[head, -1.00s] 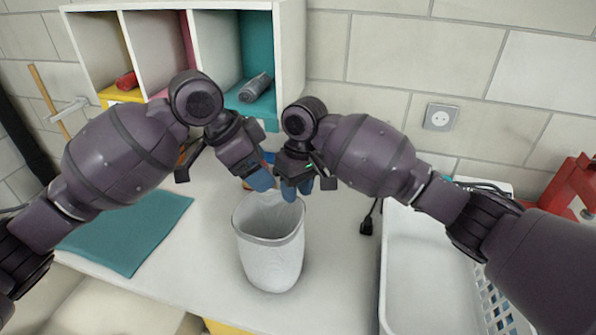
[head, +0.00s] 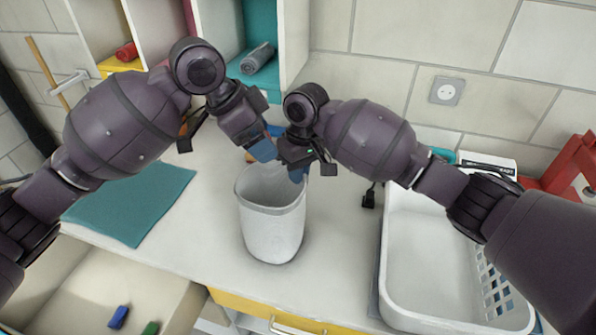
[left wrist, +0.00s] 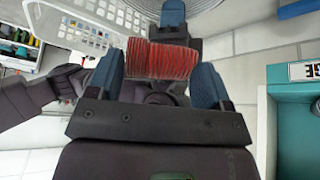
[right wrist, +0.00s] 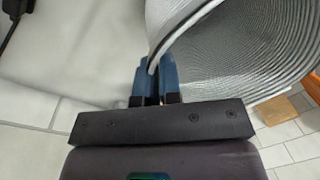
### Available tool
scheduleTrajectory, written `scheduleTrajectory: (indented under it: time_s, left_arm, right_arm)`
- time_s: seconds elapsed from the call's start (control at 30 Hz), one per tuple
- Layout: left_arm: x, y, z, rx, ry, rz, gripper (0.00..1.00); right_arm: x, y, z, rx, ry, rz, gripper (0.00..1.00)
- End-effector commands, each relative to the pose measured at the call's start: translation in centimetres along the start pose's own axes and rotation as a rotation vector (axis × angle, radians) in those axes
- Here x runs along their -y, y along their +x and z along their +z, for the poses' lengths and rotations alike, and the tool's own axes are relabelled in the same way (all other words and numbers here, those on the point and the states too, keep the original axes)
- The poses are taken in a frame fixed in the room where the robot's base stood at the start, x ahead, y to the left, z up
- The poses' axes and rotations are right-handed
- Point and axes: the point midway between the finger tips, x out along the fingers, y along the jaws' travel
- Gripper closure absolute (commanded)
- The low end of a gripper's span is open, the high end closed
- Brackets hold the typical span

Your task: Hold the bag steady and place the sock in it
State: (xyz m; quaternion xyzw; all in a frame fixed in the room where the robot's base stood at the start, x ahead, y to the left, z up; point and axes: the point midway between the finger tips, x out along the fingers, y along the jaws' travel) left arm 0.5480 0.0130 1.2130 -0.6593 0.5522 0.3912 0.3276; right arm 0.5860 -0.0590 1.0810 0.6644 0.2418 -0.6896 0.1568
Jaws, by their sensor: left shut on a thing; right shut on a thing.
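The bag (head: 272,228) is a light grey, open-topped, ribbed container standing upright on the white worktop. My right gripper (head: 299,172) is shut on its far right rim; the right wrist view shows the fingers (right wrist: 157,75) closed together over the edge of the bag (right wrist: 235,50). My left gripper (head: 264,150) is above the far side of the bag's opening. In the left wrist view the left gripper (left wrist: 157,80) is shut on a red ribbed sock (left wrist: 158,60), held crosswise between the fingers. The sock is hidden in the head view.
A white basket (head: 428,250) stands at the right. A teal mat (head: 130,205) lies at the left. Shelving with compartments (head: 295,40) stands behind. Below the worktop's front edge is an open drawer (head: 90,280) with small blue and green items.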

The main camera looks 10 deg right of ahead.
Motion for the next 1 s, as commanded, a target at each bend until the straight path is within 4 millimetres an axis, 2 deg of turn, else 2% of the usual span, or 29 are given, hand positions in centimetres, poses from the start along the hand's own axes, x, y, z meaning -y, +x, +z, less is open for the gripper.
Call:
scheduleTrajectory:
  time_s: [0.27, 1.0]
  left_arm:
    - [0.0, 0.3, 0.1, 0.0, 0.0, 0.0, 0.49]
    - [0.0, 3.9, 2.1, 0.0, -0.001, 0.002, 0.49]
  right_arm:
    - [0.0, 0.0, 0.0, 0.0, 0.0, 0.0, 1.0]
    - [0.0, 0.0, 0.0, 0.0, 0.0, 0.0, 1.0]
